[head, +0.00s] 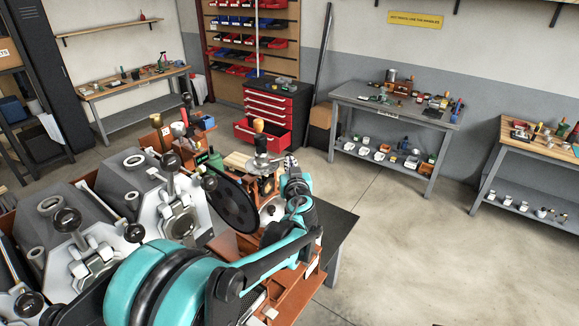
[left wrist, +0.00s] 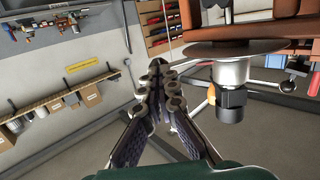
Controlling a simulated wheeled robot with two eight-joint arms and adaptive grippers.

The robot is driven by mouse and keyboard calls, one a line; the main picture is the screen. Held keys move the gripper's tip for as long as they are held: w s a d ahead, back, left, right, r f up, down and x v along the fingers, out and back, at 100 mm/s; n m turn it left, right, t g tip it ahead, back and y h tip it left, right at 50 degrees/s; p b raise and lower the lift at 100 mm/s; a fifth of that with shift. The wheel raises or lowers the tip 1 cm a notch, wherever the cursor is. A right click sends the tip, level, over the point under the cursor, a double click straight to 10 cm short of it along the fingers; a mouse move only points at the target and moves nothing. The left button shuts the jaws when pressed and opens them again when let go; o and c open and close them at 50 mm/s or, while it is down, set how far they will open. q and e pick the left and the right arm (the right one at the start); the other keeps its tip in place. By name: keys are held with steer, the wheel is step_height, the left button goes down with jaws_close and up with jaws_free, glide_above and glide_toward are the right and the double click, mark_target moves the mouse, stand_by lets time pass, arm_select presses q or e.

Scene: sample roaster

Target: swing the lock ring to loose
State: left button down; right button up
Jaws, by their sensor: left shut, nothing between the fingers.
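The roaster (head: 92,205) fills the lower left of the head view, with grey housings, round openings and black-knobbed levers. I cannot surely tell which part is the lock ring. A silver cylinder (left wrist: 232,72) with a black and orange end (left wrist: 230,98) sits against a round plate in the left wrist view. An orange-topped silver piece (head: 260,140) stands at the machine's far end in the head view. My left gripper (head: 277,161) is beside it, at the end of my teal arm. In the left wrist view its fingers (left wrist: 160,66) are shut and empty, left of the cylinder and apart from it.
A large black disc (head: 231,201) stands upright close to my left arm. A black-knobbed rod (left wrist: 287,86) lies right of the cylinder. Behind are a red drawer cabinet (head: 270,108) and a grey workbench (head: 350,98). The floor (head: 420,240) at right is clear.

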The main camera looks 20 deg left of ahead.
arm_select(q)
steer(key=w+n+g+y, duration=0.1)
steer(key=n+y, duration=0.1)
steer(key=w+n+g+y, duration=0.2)
steer(key=y, duration=0.1)
steer(key=shift+w+a, duration=0.2)
steer(key=shift+w, duration=0.1)
steer(key=shift+w+a+n+g+y, duration=1.05)
steer(key=shift+w+n+g+y, duration=0.3)
steer(key=shift+g, duration=0.25)
